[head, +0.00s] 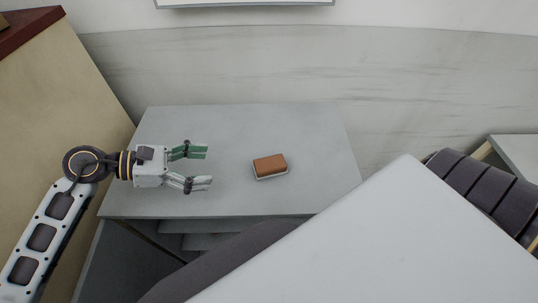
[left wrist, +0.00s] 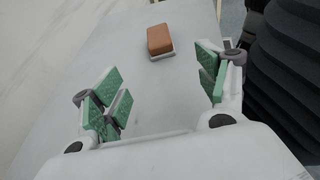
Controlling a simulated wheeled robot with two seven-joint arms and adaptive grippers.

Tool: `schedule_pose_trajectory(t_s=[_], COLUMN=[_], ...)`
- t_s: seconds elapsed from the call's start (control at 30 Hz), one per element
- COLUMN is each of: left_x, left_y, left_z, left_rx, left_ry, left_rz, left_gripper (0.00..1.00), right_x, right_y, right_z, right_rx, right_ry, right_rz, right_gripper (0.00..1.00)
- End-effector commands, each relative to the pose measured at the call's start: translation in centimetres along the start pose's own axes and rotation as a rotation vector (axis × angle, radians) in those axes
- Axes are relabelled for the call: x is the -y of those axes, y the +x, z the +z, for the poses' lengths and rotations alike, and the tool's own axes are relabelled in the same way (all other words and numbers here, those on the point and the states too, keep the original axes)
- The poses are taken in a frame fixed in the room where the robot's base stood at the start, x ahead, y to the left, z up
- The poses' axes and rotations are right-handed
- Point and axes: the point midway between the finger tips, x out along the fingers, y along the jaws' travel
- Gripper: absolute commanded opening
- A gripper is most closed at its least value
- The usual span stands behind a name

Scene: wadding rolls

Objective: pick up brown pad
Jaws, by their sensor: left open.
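The brown pad (head: 269,165) lies on the grey table (head: 318,135), on top of a thin pale base of about the same outline. In the left wrist view the brown pad (left wrist: 159,38) shows beyond my fingertips, towards the right finger's side. My left gripper (head: 199,168) is open and empty, left of the pad with its fingers pointing right towards it. In the left wrist view my left gripper (left wrist: 162,87) shows green finger faces set wide apart. A clear gap separates the fingertips from the pad. My right gripper is not in view.
The table top around the pad is otherwise bare. A beige cabinet (head: 62,95) with a dark red top stands at the left. A pale wall (head: 250,65) is behind the table. Shelves (head: 200,242) show under the table's front edge.

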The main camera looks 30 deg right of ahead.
Motion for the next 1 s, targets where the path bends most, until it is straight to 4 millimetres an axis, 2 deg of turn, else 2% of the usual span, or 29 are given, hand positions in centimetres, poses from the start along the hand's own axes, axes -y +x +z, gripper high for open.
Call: schedule_pose_trajectory(t_s=[0.27, 0.5, 0.8, 1.0], left_x=[0.0, 0.0, 0.0, 0.0], left_y=[0.8, 3.5, 7.1, 8.2], left_z=[0.1, 0.2, 0.1, 0.1], left_rx=[0.002, 0.002, 0.002, 0.001], left_ry=[-0.001, -0.001, -0.002, -0.001], left_rz=[-0.001, -0.002, -0.001, -0.001], left_gripper=[0.74, 0.74, 0.74, 0.74], right_x=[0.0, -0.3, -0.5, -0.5], right_y=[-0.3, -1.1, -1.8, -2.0], right_z=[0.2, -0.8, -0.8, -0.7], right_rx=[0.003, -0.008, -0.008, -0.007], right_ry=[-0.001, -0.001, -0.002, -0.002], right_rz=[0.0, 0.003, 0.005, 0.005], right_gripper=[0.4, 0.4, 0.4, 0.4])
